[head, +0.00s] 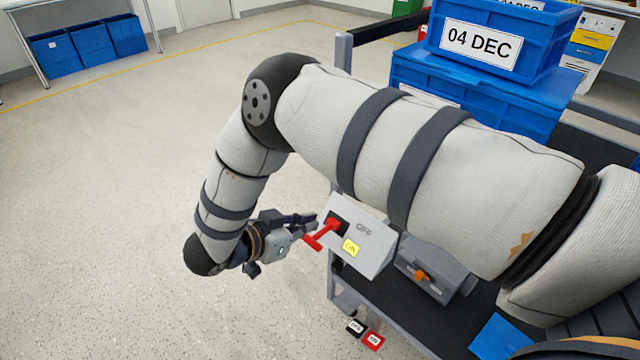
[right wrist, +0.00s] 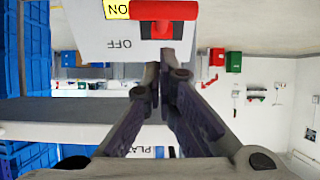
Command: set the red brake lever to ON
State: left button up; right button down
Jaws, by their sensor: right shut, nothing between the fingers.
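The red brake lever (head: 323,235) has a T-shaped handle and sticks out from a slot in a light grey box (head: 372,255) on the cart. The box is marked OFF, with a yellow ON label (head: 350,248) below that. In the right wrist view the lever (right wrist: 165,12) is at the top, beside the ON label (right wrist: 117,9), with OFF (right wrist: 126,44) below. My right gripper (head: 314,221) is shut and empty, its fingertips (right wrist: 168,62) close to the lever; contact cannot be told. My left gripper is out of view.
A grey box with an orange knob (head: 421,276) stands right of the lever box. Blue crates (head: 470,85) are stacked behind my right arm. Black and red tags (head: 372,340) show low beside the cart frame (head: 343,55). Open floor (head: 100,220) lies to the left.

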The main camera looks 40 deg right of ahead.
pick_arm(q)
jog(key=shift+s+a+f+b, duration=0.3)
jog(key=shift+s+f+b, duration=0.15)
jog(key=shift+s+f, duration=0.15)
pick_arm(e)
jog(key=shift+s+a+f, duration=0.1)
jog(key=shift+a+f, duration=0.15)
jog(key=shift+f, duration=0.35)
jog(key=shift+a+f, duration=0.2)
jog(key=shift+f, duration=0.35)
jog(key=shift+a+f, duration=0.1)
